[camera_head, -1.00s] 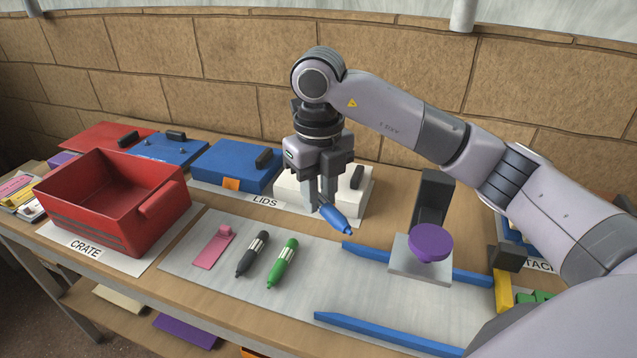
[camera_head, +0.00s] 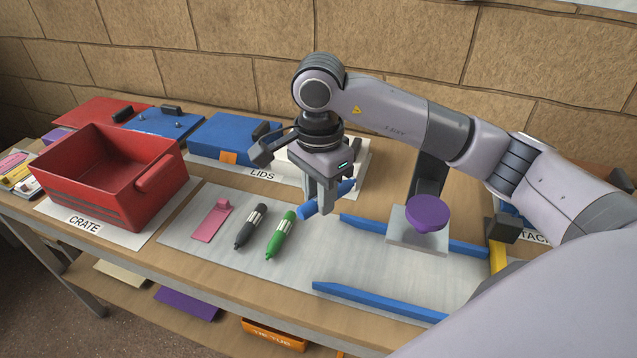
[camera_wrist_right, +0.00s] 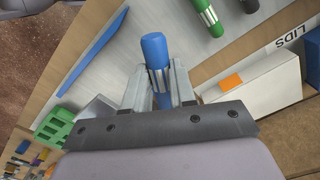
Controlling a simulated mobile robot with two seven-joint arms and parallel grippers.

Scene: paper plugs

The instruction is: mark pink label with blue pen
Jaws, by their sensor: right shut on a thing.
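My right gripper (camera_head: 325,196) is shut on the blue pen (camera_head: 309,208) and holds it tilted above the grey mat, near the back blue rail. In the right wrist view the blue pen (camera_wrist_right: 154,48) sticks out between the two fingers (camera_wrist_right: 160,85). The pink label (camera_head: 212,222) lies flat on the mat, to the left of the gripper and apart from it. It has a small raised pink tab at its far end. My left gripper is not in view.
A black pen (camera_head: 250,228) and a green pen (camera_head: 281,235) lie between the label and my right gripper. A red crate (camera_head: 112,180) stands at the left. A purple-topped stamp (camera_head: 428,212) and blue rails (camera_head: 380,302) are at the right.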

